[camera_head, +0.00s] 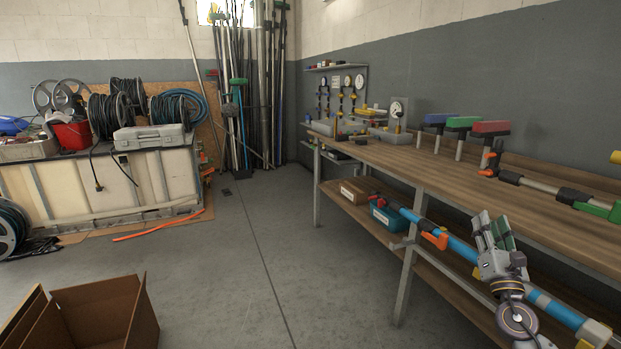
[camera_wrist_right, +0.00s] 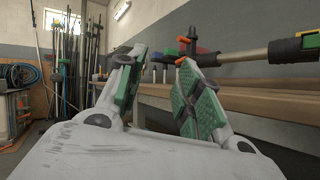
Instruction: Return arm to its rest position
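My right gripper (camera_head: 492,229) is at the lower right of the head view, beside the workbench's front edge, with its fingers pointing up. In the wrist view its two green-padded fingers (camera_wrist_right: 162,88) stand apart with nothing between them. It is open and empty. My left arm and gripper are not in view.
The wooden workbench (camera_head: 405,158) runs along the right wall, with a blue long-handled tool (camera_head: 459,247) below its top, partly hidden by my gripper. An open cardboard box (camera_head: 105,305) is at lower left. Hose reels (camera_head: 104,113) stand on a crate at left. The middle floor (camera_head: 240,270) is clear.

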